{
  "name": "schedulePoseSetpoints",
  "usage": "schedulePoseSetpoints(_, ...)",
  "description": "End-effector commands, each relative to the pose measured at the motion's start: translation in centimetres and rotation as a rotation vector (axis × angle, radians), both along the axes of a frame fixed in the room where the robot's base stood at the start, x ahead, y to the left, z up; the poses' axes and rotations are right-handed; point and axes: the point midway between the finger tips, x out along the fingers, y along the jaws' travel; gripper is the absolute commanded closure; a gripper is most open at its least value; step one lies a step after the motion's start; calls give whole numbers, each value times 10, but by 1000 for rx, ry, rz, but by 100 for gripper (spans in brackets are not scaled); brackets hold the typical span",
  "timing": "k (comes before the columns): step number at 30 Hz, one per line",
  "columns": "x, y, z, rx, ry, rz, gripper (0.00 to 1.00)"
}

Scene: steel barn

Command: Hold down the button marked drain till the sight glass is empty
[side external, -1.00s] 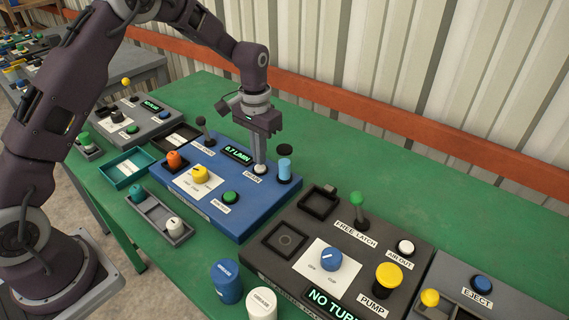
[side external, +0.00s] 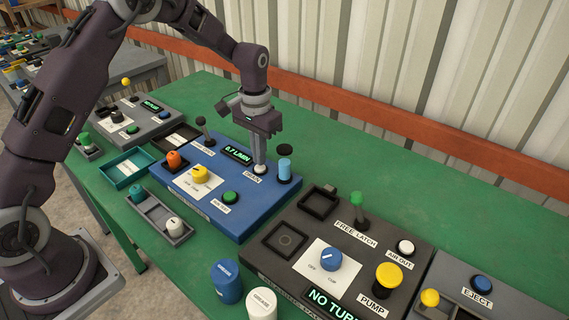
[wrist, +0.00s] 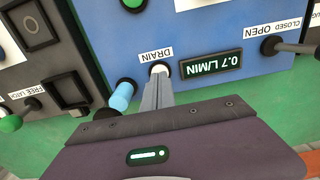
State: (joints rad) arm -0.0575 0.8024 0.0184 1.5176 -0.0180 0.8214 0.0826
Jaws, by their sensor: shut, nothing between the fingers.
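The drain button (wrist: 159,68) is a small white cap beside the label reading DRAIN (wrist: 154,53) on the blue panel (side external: 240,205). My gripper (side external: 259,165) is shut and empty and points down at the button. In the wrist view its fingertips (wrist: 159,78) meet the button's cap and cover part of it. I cannot tell how far the cap is pressed in. The sight glass (side external: 284,168) stands beside the button, with light blue in it and a black cap above. Its blue part also shows in the wrist view (wrist: 122,96).
A display (side external: 237,153) on the blue panel reads 0.7 L/MIN. The panel also bears a yellow knob (side external: 200,174), a green button (side external: 230,197) and a black-topped lever (side external: 201,121). A dark panel (side external: 260,262) with a green-topped lever stands to the right. Green table lies bare behind.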

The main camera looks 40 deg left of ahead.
Motion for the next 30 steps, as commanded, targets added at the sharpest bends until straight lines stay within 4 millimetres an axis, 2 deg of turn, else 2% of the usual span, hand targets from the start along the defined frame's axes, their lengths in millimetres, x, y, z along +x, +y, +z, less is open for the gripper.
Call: schedulePoseSetpoints(30,0,0,-15,0,0,0,100)
